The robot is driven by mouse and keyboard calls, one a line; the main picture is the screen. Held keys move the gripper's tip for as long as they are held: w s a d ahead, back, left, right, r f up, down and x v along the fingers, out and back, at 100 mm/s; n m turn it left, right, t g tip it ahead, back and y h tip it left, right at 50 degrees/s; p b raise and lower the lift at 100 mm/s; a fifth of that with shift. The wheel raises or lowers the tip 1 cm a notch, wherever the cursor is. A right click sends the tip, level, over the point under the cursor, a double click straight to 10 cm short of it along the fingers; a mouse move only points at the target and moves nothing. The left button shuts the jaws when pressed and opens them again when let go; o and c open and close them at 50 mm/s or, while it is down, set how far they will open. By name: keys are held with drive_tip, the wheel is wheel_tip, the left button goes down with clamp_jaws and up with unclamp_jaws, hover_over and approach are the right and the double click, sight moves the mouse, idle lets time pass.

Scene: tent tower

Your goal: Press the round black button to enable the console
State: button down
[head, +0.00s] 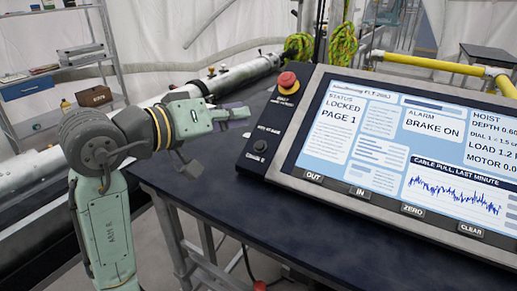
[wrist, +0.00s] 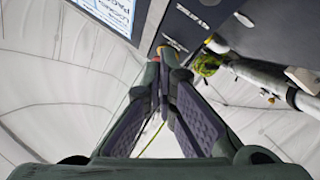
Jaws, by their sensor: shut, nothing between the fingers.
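The round black button (head: 260,146) sits low on the dark side panel (head: 276,120) at the left of the console. The console screen (head: 385,150) is lit and reads "LOCKED", "PAGE 1" and "BRAKE ON". My gripper (head: 246,113) is shut and empty, pointing right at the panel's left edge, above and left of the button in the head view. I see a gap between the fingertips and the button there. In the wrist view my shut fingers (wrist: 168,60) point toward the console. I cannot tell the button for certain in that view.
A red mushroom knob (head: 288,80) stands at the panel's top, close above my gripper. Labelled keys such as "OUT" (head: 313,177) line the console's front edge. A metal shelf (head: 85,60) stands behind left.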

sight(259, 145)
drive_tip(key=shift+w+d+f+b, duration=0.35)
drive_tip(key=shift+w+f+b, duration=0.25)
drive_tip(key=shift+f, duration=0.35)
drive_tip(key=shift+w+d+f+b, duration=0.4)
drive_tip(key=shift+w+f+b, duration=0.2)
drive_tip(key=shift+f, duration=0.3)
drive_tip(key=shift+w+d+f+b, duration=0.35)
drive_tip(key=shift+w+f+b, duration=0.2)
drive_tip(key=shift+f, duration=0.4)
drive_tip(key=shift+f, duration=0.1)
drive_tip(key=shift+w+d+f, duration=0.1)
drive_tip(key=shift+f, duration=0.15)
drive_tip(key=shift+w+d+f+b, duration=0.15)
drive_tip(key=shift+w+f+b, duration=0.05)
drive_tip(key=shift+f+b, duration=0.1)
drive_tip(key=shift+r, duration=0.1)
drive_tip(key=shift+s+a+r+p, duration=0.25)
drive_tip(key=shift+s+r+p, duration=0.15)
drive_tip(key=shift+r+p, duration=0.2)
